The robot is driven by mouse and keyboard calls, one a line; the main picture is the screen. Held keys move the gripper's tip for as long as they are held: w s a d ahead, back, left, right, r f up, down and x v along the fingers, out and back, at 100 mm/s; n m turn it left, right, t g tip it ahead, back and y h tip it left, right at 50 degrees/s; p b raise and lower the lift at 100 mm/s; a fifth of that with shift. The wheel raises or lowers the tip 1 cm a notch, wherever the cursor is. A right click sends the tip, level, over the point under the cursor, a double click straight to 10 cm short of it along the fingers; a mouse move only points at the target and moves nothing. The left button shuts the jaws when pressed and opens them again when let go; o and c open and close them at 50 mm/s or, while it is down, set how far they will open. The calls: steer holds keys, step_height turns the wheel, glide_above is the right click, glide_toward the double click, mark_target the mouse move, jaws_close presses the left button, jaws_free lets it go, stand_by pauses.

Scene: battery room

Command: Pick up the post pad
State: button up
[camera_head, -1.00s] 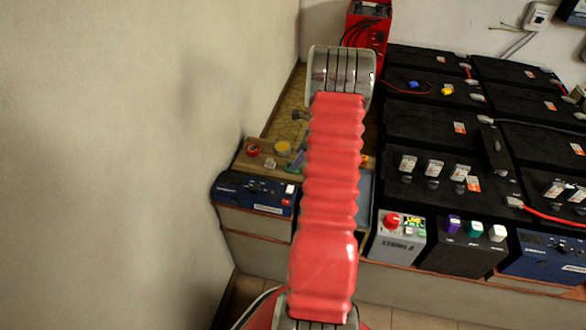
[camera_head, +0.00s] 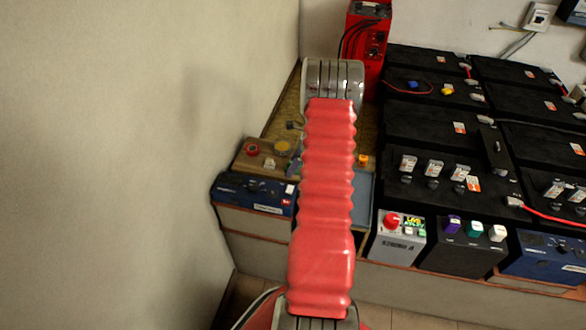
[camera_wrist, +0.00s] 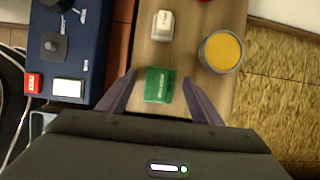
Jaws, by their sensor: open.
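A small green square with pale lettering, which looks like the post pad (camera_wrist: 159,85), lies flat on a wooden board (camera_wrist: 178,55) in the wrist view. My gripper (camera_wrist: 160,76) is open, with one purple finger to the left of the pad and one to the right. Gaps show between the pad and both fingers. I cannot tell how far above the board the fingertips are. In the head view my red arm hides most of the gripper, and I cannot make out the pad there.
A yellow-topped tin (camera_wrist: 221,51) stands close to the right finger. A small whitish block (camera_wrist: 162,26) lies beyond the pad. A blue device (camera_wrist: 75,50) is on the left. A red ring (camera_head: 251,149) sits near the wall; black batteries (camera_head: 430,122) fill the right.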

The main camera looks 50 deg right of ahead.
steer(key=shift+c, duration=0.4)
steer(key=c, duration=1.1)
steer(key=shift+o, duration=0.2)
step_height(320, 180, up, 10)
steer(key=o, duration=0.4)
steer(key=c, duration=0.3)
